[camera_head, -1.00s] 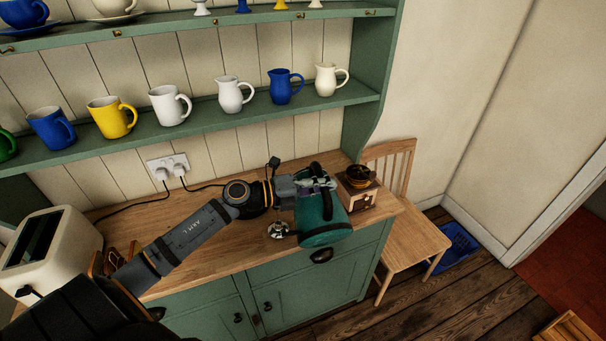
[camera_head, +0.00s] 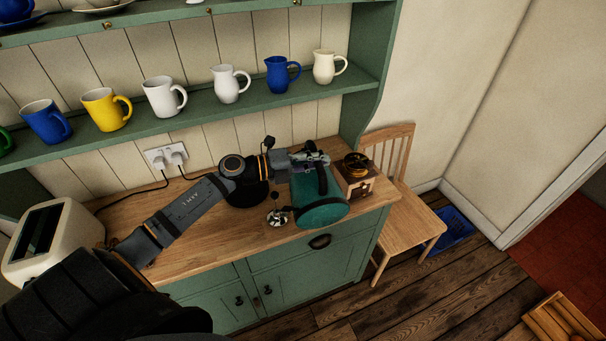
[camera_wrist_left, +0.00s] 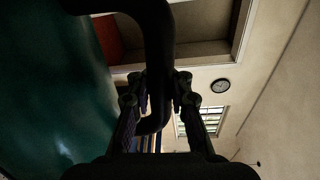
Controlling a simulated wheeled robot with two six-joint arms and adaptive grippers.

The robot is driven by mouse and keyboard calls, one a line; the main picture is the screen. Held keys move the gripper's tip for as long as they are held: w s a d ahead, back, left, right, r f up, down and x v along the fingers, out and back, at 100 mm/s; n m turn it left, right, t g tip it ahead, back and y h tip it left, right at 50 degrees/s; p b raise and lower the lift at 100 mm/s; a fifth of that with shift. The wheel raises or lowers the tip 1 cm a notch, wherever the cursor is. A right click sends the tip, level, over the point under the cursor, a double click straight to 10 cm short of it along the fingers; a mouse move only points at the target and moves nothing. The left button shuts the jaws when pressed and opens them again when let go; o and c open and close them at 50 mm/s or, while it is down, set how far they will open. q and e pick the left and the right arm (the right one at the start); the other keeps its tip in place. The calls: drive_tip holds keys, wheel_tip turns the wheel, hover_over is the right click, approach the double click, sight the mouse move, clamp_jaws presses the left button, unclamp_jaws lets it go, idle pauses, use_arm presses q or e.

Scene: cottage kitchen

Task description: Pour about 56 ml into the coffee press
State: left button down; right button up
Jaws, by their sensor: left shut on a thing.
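A teal vessel (camera_head: 321,213) with a black handle hangs tilted over the worktop's right part, its broad round end facing me. My left gripper (camera_head: 318,160) is shut on its handle. In the left wrist view the black handle (camera_wrist_left: 155,60) passes between the fingers, and the teal body (camera_wrist_left: 55,90) fills the left side. A small shiny metal piece with a dark knob, perhaps the coffee press lid (camera_head: 278,220), is on the worktop left of the vessel. I cannot make out the press body; the vessel and arm hide part of the worktop. My right gripper is not seen.
A wooden coffee grinder (camera_head: 355,178) stands close right of the vessel. A cream toaster (camera_head: 52,245) is at the left of the worktop (camera_head: 205,250). Plugs and a cable (camera_head: 168,158) are behind my arm. Mugs and jugs line the shelf (camera_head: 200,116) above. A chair (camera_head: 405,235) stands right.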

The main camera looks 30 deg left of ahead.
use_arm(q)
drive_tip(key=shift+w+r, duration=0.1)
drive_tip(key=shift+r, duration=0.15)
drive_tip(key=shift+w+a+f, duration=0.1)
drive_tip(key=shift+a+f, duration=0.05)
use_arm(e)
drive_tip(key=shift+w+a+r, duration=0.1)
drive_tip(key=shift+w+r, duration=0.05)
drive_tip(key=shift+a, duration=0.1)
